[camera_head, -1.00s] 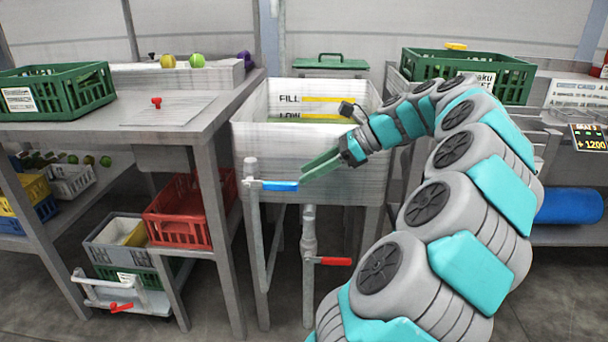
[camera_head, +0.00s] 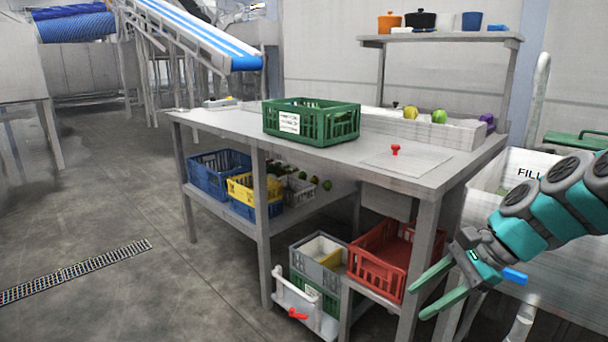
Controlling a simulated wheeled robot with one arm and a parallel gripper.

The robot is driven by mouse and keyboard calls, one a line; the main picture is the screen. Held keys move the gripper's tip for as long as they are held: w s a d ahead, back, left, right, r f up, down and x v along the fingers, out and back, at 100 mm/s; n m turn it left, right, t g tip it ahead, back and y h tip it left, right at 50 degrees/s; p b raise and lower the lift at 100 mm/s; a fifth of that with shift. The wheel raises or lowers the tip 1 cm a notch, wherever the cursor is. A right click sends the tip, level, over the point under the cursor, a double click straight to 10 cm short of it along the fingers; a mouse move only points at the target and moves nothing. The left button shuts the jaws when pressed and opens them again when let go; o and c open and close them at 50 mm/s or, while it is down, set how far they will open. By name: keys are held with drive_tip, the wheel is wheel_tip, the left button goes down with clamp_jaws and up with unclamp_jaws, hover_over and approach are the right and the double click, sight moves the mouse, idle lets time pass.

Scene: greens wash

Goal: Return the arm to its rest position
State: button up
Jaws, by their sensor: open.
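My gripper (camera_head: 437,288) is at the lower right, at the end of my grey and teal arm (camera_head: 548,222). Its two green fingers are spread apart and point left, with nothing between them. It hangs in front of the sink (camera_head: 512,178) and the right leg of the work table (camera_head: 428,177). Part of a blue valve handle (camera_head: 514,276) shows just behind the gripper. Most of the sink is hidden by my arm or cut off by the picture edge.
A green crate (camera_head: 343,126) stands on the table. A red crate (camera_head: 375,262) sits below, close to the fingertips. A white-framed cart (camera_head: 297,311) with crates stands on the floor. A conveyor (camera_head: 190,30) is at the back. Floor at the left is clear around a drain grate (camera_head: 78,271).

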drive_tip(key=s+a+f+n+g+h, duration=0.2)
drive_tip(key=s+a+f+n, duration=0.3)
drive_tip(key=a, duration=0.3)
drive_tip(key=s+f+n+h, duration=0.1)
drive_tip(key=s+f+n, duration=0.1)
drive_tip(key=s, duration=0.3)
drive_tip(key=s+a+f+n+g+h, duration=0.1)
drive_tip(key=s+f+n+h, duration=0.1)
drive_tip(key=s+n, duration=0.3)
drive_tip(key=s+f+n+g+h, duration=0.1)
drive_tip(key=s+f+n+h, duration=0.1)
drive_tip(key=s+f+n, duration=0.2)
drive_tip(key=s, duration=0.2)
drive_tip(key=shift+s+a, duration=0.35)
drive_tip(key=shift+a, duration=0.05)
